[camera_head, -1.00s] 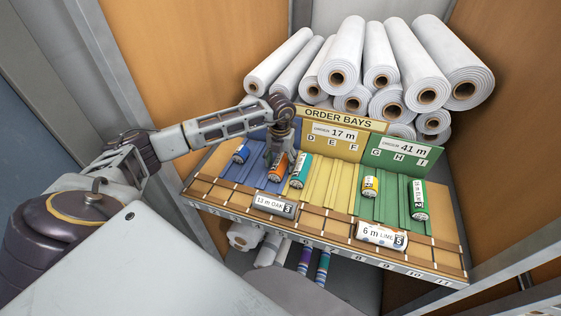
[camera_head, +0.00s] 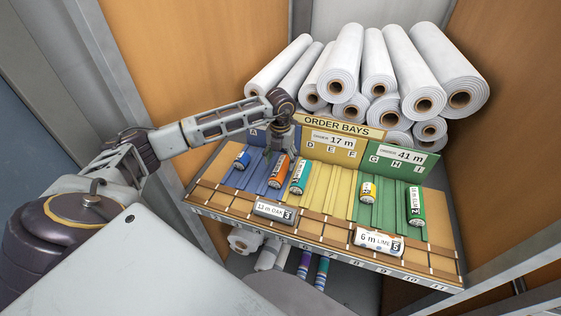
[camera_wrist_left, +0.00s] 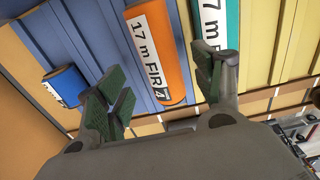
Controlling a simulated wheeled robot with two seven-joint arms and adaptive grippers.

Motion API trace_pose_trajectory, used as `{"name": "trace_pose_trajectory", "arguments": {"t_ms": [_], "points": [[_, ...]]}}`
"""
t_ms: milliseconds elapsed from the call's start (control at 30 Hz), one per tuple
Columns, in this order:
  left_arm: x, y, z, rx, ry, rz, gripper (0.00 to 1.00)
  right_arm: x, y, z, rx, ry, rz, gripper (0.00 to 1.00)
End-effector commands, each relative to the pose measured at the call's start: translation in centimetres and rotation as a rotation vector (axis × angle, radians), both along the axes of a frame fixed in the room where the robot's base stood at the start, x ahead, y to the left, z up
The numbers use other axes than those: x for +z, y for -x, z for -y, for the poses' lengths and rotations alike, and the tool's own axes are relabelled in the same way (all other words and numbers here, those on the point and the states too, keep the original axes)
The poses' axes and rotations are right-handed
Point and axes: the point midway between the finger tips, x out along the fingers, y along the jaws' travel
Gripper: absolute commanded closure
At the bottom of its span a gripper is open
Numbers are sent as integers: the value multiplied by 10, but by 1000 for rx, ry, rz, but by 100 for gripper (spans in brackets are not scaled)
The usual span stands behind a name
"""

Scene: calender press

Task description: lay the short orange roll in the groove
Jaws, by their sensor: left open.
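The short orange roll (camera_head: 279,170), labelled 17 m FIR 4, lies lengthwise on the ridged blue bay near its right edge. It also shows in the left wrist view (camera_wrist_left: 153,42), where its lower end lies between the fingers. My left gripper (camera_head: 280,147) is open just above and behind the orange roll. In the left wrist view its two green-padded fingers (camera_wrist_left: 162,84) are spread apart, with a gap to the roll on the left side. Whether the roll sits fully down in a groove is hard to tell. My right gripper is not in view.
A teal roll (camera_head: 300,176) lies close right of the orange roll; a blue roll (camera_head: 242,160) lies to its left. Yellow (camera_head: 368,192) and green (camera_head: 416,206) rolls lie in the green bay. Oak (camera_head: 275,211) and lime (camera_head: 379,241) rolls lie along the front. The yellow grooves look mostly bare.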

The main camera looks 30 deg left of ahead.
Motion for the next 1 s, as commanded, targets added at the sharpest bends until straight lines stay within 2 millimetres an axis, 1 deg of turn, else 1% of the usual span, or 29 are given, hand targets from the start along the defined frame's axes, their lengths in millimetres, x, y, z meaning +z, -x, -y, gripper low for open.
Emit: {"name": "trace_pose_trajectory", "arguments": {"t_ms": [33, 500, 700, 833, 1000], "points": [[7, 0, 0, 0, 0, 1, 33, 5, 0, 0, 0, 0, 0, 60], [52, 0, 0, 0, 1, 1, 33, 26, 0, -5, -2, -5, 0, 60], [69, 0, 0, 0, 1, 1, 33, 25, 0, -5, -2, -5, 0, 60], [75, 0, 0, 0, 2, 1, 33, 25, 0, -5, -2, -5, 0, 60], [76, 0, 0, 0, 1, 0, 33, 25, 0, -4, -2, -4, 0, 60]]}}
